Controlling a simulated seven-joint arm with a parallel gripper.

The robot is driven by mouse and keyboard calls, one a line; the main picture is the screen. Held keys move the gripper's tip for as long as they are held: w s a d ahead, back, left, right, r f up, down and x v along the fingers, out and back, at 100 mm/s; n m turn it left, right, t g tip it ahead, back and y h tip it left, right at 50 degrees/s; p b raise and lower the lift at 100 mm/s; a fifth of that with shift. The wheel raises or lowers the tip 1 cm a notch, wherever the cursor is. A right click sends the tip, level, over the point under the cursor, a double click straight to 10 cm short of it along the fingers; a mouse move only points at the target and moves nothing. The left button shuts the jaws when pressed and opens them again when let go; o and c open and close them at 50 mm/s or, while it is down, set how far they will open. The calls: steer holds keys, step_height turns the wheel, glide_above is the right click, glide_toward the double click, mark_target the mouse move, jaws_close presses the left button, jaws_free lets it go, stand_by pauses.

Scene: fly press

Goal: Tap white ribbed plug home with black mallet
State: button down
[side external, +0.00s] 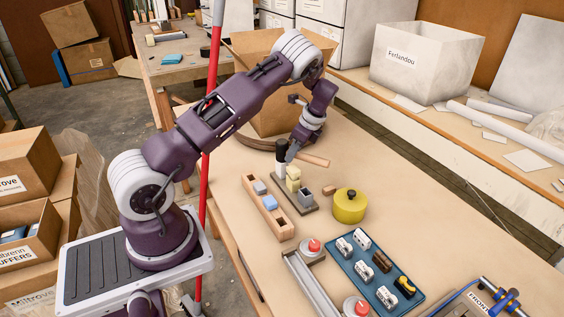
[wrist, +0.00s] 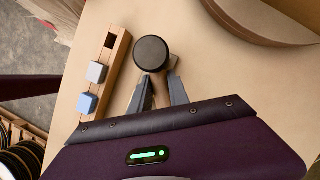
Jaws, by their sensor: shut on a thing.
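The black mallet head (side external: 282,147) is over the far end of a narrow plate (side external: 310,208) on the bench, with its wooden handle (side external: 316,160) pointing right. In the wrist view the head's round black face (wrist: 151,52) is toward the camera. My gripper (side external: 291,157) is shut on the handle (wrist: 148,97), its fingers either side of it close to the head (wrist: 158,93). A pale piece (side external: 281,167) shows directly under the head; I cannot tell whether it is the white ribbed plug or touches the mallet. Cream blocks (side external: 292,179) stand beside it on the plate.
A wooden rack (side external: 267,207) with grey and blue blocks lies left of the plate. A yellow round container (side external: 349,206) stands right. A blue tray (side external: 373,268) with white, brown and yellow parts is nearer. A cardboard box stands behind my gripper.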

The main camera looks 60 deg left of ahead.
steer(key=shift+r, duration=3.65)
